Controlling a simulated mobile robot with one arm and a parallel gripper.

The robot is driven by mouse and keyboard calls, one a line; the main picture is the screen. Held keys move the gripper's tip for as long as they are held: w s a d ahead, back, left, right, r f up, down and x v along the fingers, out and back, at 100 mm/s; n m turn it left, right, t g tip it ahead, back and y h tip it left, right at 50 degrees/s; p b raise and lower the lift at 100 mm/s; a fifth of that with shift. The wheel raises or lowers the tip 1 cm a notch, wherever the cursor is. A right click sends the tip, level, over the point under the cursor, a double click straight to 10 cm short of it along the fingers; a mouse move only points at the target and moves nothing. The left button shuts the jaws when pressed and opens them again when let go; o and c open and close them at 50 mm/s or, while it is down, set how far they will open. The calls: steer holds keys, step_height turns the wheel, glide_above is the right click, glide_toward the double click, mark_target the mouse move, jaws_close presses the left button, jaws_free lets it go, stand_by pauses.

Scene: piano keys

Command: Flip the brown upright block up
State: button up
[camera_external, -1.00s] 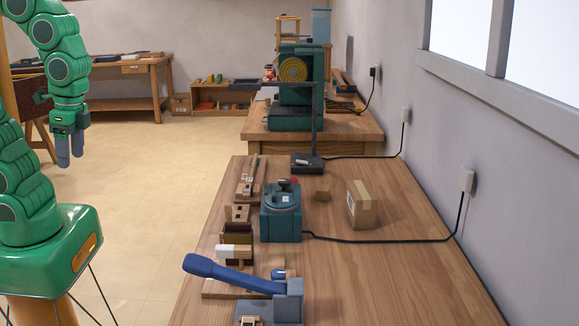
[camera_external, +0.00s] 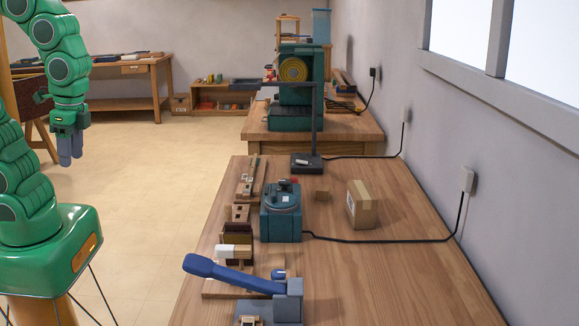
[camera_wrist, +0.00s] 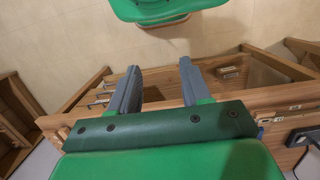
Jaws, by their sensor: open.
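My gripper (camera_external: 70,149) hangs at the far left of the external view, over the floor and well apart from the workbench. In the wrist view its two grey fingers (camera_wrist: 159,68) stand apart with nothing between them. A dark brown block (camera_external: 238,233) stands on the left side of the near workbench, in a row of small wooden fixtures. It looks upright, and its lower part is partly hidden by a white and brown piece (camera_external: 234,251) in front. I cannot tell for certain that this is the task's block.
A black cable runs to the wall. Open floor lies between my arm and the bench.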

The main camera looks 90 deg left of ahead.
steer(key=shift+w, duration=0.3)
steer(key=shift+c, duration=1.1)
steer(key=shift+n+t, duration=0.3)
steer(key=w, duration=0.4)
steer(key=shift+w+d+r, duration=0.2)
steer(key=shift+w+r, duration=0.05)
steer(key=shift+w, duration=0.1)
jaws_close()
steer(key=w+a+f+m+t+h, duration=0.1)
steer(key=w+a+f+t+h, duration=0.1)
steer(key=w, duration=0.9)
steer(key=w+a+f+m+t+h, duration=0.1)
steer(key=w+f+t+h, duration=0.1)
steer(key=w, duration=1)
steer(key=w+a+f+t+h, duration=0.1)
steer(key=w+a+f, duration=0.2)
steer(key=w+a, duration=0.3)
steer(key=shift+w+a+f+t+h, duration=0.15)
steer(key=shift+a+f+t+h, duration=0.25)
steer(key=shift+a, duration=0.5)
